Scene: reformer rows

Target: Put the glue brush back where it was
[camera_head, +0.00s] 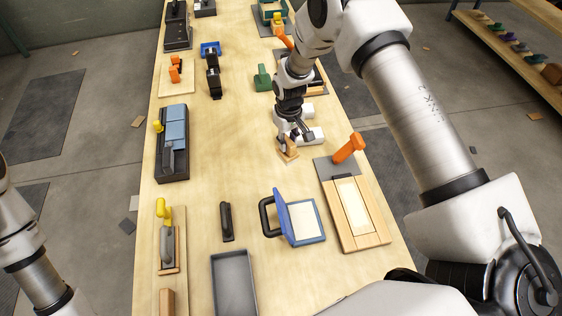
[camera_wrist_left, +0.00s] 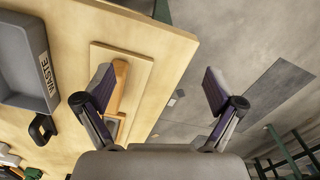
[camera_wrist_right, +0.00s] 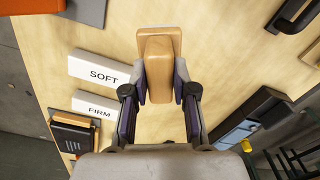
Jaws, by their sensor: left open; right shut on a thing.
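My right gripper (camera_head: 291,140) is shut on a tan wooden piece (camera_head: 286,154), which I take to be the glue brush. In the right wrist view the piece (camera_wrist_right: 159,55) sits between both fingers (camera_wrist_right: 160,95), with its broad wooden end outward; no bristles show. It is over the middle of the bench, beside the white SOFT (camera_wrist_right: 100,67) and FIRM (camera_wrist_right: 97,106) blocks. I cannot tell whether it touches the bench top. My left gripper (camera_wrist_left: 155,90) is open and empty, over the bench's edge; only its arm shows in the head view.
A blue-framed pad (camera_head: 303,222) and a wooden frame with an orange-handled tool (camera_head: 350,147) stand nearer on the right. A grey WASTE tray (camera_head: 234,283) is at the near end. A dark case with blue blocks (camera_head: 173,140) lies along the left edge. The bench's middle strip is mostly clear.

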